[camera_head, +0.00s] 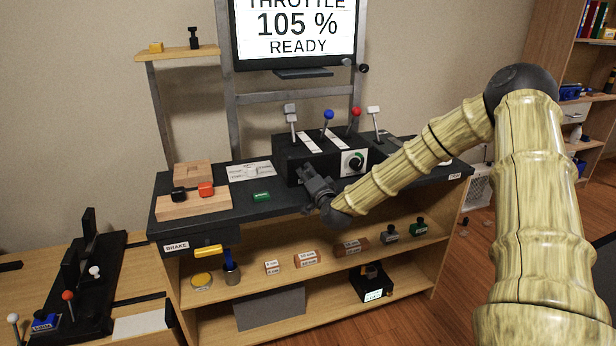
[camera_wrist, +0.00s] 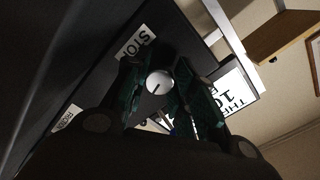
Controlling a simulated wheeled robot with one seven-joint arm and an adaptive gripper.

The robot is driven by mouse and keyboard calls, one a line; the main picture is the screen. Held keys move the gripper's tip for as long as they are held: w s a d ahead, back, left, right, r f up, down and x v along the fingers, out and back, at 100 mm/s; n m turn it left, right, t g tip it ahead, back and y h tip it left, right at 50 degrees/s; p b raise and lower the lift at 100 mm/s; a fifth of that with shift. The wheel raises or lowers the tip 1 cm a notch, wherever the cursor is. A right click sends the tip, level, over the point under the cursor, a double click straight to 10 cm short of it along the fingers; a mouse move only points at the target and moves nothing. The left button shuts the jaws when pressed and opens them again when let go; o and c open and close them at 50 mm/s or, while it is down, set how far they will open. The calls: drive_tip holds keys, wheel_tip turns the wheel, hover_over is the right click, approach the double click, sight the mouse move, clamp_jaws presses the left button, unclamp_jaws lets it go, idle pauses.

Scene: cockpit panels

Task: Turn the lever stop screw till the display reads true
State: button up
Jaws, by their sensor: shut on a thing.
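The lever box (camera_head: 305,158), a black housing, stands on the dark bench top with grey, blue and red-topped levers. My gripper (camera_head: 318,184) is at the lower left of its front face. In the wrist view a round silver screw head (camera_wrist: 158,83) with a dark slot mark sits between the fingers of my gripper (camera_wrist: 160,95). The fingers are closed on it. A label (camera_wrist: 136,42) reading "STO", partly hidden, is beside it. The display (camera_head: 297,30) reads "THROTTLE 105 % READY"; part of it also shows in the wrist view (camera_wrist: 235,92). The head view hides the screw behind my gripper.
Shelves below hold small boxes (camera_head: 307,259).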

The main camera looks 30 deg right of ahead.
drive_tip(key=shift+f, duration=0.1)
drive_tip(key=o, duration=1)
drive_tip(key=shift+s+d, duration=0.1)
drive_tip(key=shift+d, duration=0.05)
drive_tip(key=v, duration=1.2)
